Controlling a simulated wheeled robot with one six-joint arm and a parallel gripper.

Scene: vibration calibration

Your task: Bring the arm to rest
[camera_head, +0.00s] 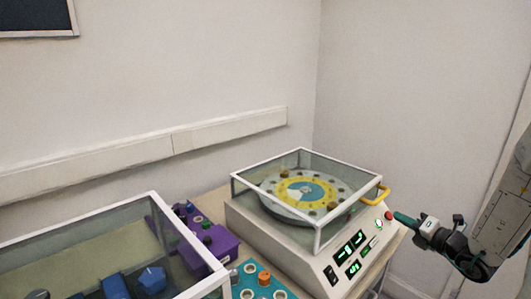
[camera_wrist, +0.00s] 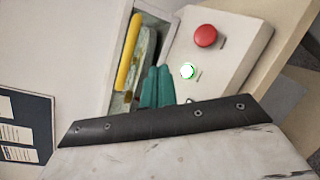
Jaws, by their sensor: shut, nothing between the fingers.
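My gripper (camera_head: 398,216) is at the right in the head view, its teal fingers pointing left at the control panel's right end. In the wrist view the two green fingers (camera_wrist: 157,84) lie side by side, shut and empty. The white vibration machine (camera_head: 285,243) stands on the table under a clear cover. Its red button (camera_head: 388,215) is close to my fingertips in the head view; whether they touch cannot be told.
A yellow handle (camera_head: 375,194) sits on the clear cover's right side. Walls stand behind and right.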

